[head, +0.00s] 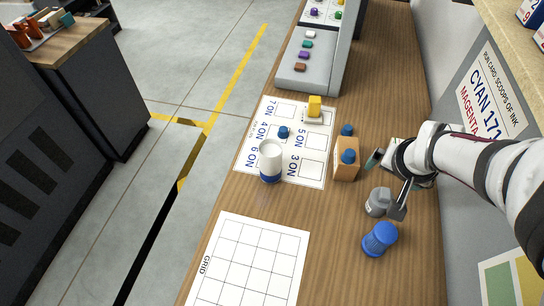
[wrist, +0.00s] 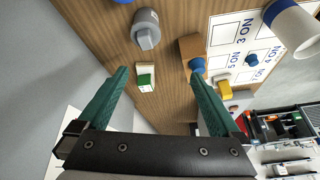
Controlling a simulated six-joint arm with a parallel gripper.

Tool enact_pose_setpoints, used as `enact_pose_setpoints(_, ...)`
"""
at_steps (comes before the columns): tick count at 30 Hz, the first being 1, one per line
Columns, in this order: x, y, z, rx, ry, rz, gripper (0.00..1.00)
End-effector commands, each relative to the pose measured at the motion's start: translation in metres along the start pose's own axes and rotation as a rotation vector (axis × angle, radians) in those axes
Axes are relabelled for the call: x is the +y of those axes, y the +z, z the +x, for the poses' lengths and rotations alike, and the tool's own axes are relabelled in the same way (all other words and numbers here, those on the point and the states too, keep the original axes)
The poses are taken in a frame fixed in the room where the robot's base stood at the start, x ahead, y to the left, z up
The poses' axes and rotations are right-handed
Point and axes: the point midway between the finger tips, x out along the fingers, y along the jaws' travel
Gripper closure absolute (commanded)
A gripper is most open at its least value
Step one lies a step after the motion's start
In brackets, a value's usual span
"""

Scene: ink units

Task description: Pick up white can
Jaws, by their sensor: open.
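The white can (head: 270,157), with a blue band at its base, stands upright on the numbered sheet in the head view. In the wrist view the white can (wrist: 292,28) shows at the top right, partly cut off. My gripper (head: 387,181) is to the right of the can, past the wooden block, and apart from it. In the wrist view my gripper (wrist: 158,80) is open, with nothing held between its teal fingers. A small green and white item (wrist: 146,78) shows in the gap between them, beyond the fingertips.
A wooden block (head: 346,170) with a blue knob lies between gripper and can. A yellow-topped item (head: 314,108) and small blue piece (head: 283,132) are on the sheet. The grid sheet (head: 250,262) is clear.

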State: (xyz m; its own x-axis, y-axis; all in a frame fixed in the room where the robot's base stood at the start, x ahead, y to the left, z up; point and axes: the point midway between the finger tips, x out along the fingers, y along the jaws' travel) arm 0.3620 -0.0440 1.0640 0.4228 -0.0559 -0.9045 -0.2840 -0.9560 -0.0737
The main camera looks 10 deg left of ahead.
Motion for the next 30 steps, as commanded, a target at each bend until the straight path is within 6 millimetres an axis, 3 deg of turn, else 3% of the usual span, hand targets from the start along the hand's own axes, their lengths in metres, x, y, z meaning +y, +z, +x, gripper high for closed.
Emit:
enact_pose_setpoints(1,-0.002,0.02,-0.018,-0.047,-0.003,0.02,0.0)
enact_pose_setpoints(6,-0.006,0.098,-0.069,-0.237,-0.006,0.099,0.0)
enact_pose_setpoints(15,-0.012,0.21,-0.133,-0.503,-0.025,0.198,0.0)
enact_pose_setpoints(23,-0.042,0.151,-0.075,-0.303,-0.088,0.017,0.0)
enact_pose_setpoints(30,-0.097,0.098,-0.018,-0.059,-0.183,-0.149,0.0)
